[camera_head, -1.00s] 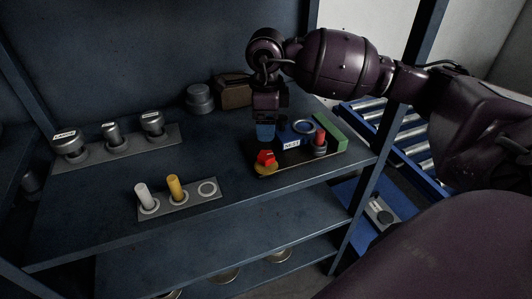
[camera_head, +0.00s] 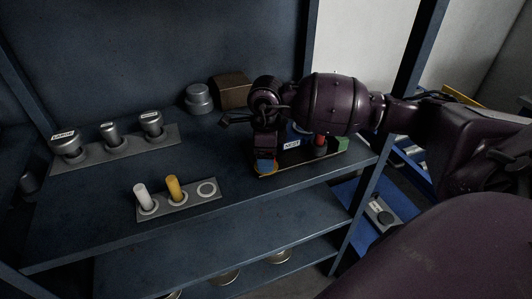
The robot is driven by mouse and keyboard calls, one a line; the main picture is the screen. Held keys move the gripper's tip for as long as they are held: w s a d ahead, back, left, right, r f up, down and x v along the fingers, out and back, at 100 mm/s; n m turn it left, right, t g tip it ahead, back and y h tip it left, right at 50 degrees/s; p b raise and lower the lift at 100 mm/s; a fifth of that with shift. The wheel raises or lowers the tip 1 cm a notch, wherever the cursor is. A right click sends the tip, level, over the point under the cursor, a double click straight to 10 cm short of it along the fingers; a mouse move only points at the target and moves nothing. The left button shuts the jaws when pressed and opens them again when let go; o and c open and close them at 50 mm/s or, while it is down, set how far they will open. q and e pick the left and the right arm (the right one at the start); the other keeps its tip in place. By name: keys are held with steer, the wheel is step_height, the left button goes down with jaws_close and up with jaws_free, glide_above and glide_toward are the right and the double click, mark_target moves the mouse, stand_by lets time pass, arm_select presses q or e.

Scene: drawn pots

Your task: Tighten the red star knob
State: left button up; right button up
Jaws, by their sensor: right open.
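My right gripper (camera_head: 265,163) points down at the left end of a dark fixture board on the shelf. Its blue fingertips are low, at the spot of the red star knob. The knob is almost wholly hidden behind the gripper; only a little yellow shows low by the fingertips. I cannot tell whether the fingers touch the knob. The right gripper is open. My left gripper is not in view.
The board also bears a white label (camera_head: 292,145), a red-topped post (camera_head: 320,142) and a green block (camera_head: 342,145). A plate with white and yellow pegs (camera_head: 173,188) lies front left. Labelled grey weights (camera_head: 109,134) stand behind. A brown box (camera_head: 232,91) is at the back.

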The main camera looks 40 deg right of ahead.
steer(key=c, duration=0.9)
